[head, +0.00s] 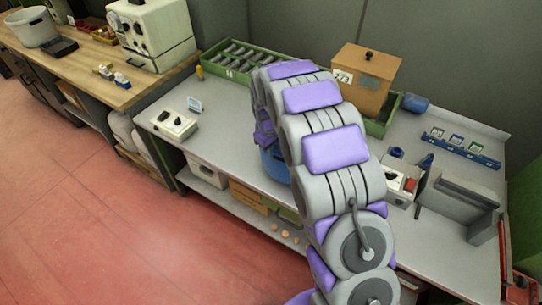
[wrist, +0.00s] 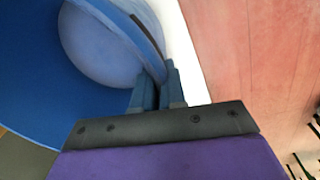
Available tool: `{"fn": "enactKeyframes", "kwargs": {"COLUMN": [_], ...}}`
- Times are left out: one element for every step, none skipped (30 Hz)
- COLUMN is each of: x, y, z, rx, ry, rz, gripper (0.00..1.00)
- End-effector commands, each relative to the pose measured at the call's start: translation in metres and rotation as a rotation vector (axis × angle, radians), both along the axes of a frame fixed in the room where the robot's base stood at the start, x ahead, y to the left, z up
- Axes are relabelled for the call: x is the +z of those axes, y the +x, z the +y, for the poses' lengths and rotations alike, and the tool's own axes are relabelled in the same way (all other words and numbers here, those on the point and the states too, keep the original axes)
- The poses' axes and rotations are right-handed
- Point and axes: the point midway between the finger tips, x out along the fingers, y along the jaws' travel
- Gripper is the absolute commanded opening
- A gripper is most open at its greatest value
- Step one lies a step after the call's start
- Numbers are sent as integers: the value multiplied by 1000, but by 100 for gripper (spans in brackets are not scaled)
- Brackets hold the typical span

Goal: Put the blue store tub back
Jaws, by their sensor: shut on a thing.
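The blue tub (head: 273,167) shows in the head view by the front edge of the grey bench, partly hidden behind my arm. In the wrist view the tub (wrist: 30,95) fills the left side, and I look into its round inside. My gripper (wrist: 157,82) is shut on the tub's rim, with one finger on each side of the wall. In the head view my arm hides most of the gripper. I cannot tell whether the tub touches the bench.
The bench (head: 222,120) holds a green tray of grey pieces (head: 243,60), a wooden box marked 273 (head: 364,80), a white switch box (head: 173,124), a blue rack (head: 462,150) and a small blue container (head: 415,103). Red floor (head: 90,200) lies in front.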

Motion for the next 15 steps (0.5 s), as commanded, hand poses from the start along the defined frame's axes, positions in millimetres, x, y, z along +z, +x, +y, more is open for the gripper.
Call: {"fn": "enactKeyframes", "kwargs": {"x": [0,0,-1,-5,-9,-14,-18,-22,-28,-32,-34,-36,-37,-37,-36], "y": [2,3,5,4,4,4,4,4,4,4,4,4,4,4,4], "z": [1,2,2,2,2,2,2,2,2,2,2,2,2,2,1], "rx": [1,1,1,2,2,2,2,2,2,2,2,2,2,2,2], "ry": [-2,-2,-3,-4,-4,-4,-4,-4,-4,-4,-4,-4,-4,-3,-3], "rz": [-1,0,0,1,1,1,1,1,1,1,1,1,1,0,0], "gripper": [0,0,0,0,0,0,0,0,0,0,0,0,0,0,0]}}
